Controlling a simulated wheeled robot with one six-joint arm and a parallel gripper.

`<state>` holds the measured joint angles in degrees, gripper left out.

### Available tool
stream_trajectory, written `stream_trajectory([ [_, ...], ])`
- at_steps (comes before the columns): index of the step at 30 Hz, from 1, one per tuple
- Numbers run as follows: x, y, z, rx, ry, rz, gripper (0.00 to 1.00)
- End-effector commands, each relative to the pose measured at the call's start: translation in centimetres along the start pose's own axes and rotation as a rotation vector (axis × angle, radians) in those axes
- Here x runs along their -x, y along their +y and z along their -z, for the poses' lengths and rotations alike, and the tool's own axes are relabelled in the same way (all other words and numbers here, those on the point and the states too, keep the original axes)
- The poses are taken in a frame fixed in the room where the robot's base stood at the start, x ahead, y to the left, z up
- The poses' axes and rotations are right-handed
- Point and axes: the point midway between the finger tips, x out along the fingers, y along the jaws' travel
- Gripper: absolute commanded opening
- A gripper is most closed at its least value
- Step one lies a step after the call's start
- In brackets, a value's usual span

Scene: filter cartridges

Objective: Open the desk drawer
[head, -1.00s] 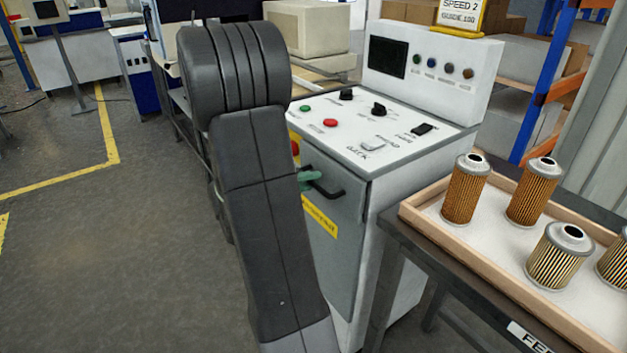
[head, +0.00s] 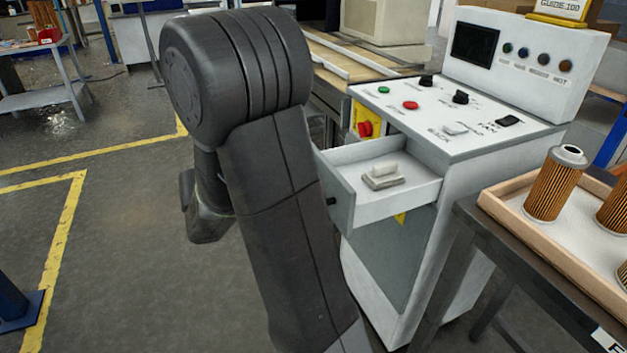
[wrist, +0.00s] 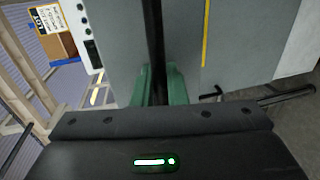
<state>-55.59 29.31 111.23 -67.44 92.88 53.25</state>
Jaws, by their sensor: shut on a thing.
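The desk drawer (head: 338,192) stands well out of the white and grey console in the head view. Its inside is white, and a small pale grey object (head: 383,177) lies in it. A dark end of its handle (head: 332,202) shows at the drawer front beside my arm. In the wrist view my gripper's green fingers (wrist: 162,88) are closed on a dark bar (wrist: 155,45), which I take as the drawer handle. In the head view my arm hides the gripper and most of the handle.
The console top (head: 440,110) carries buttons and switches. A wooden tray (head: 530,225) with filter cartridges (head: 556,185) stands on a dark table close at the right. Open floor (head: 130,260) with yellow lines lies to the left.

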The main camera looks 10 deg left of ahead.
Motion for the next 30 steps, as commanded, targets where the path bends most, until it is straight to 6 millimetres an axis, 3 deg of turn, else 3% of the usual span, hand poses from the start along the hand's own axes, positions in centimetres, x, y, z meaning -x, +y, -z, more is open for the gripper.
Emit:
stream_trajectory([
  [17, 0.67, -0.22, -0.02, 0.001, -0.001, 0.001, 0.0],
  [18, 0.67, -0.22, -0.02, 0.001, -0.002, 0.001, 0.14],
  [21, 0.67, -0.21, -0.02, 0.001, -0.001, 0.001, 0.3],
  [30, 0.82, -0.15, 0.02, 0.0, 0.0, 0.0, 0.3],
])
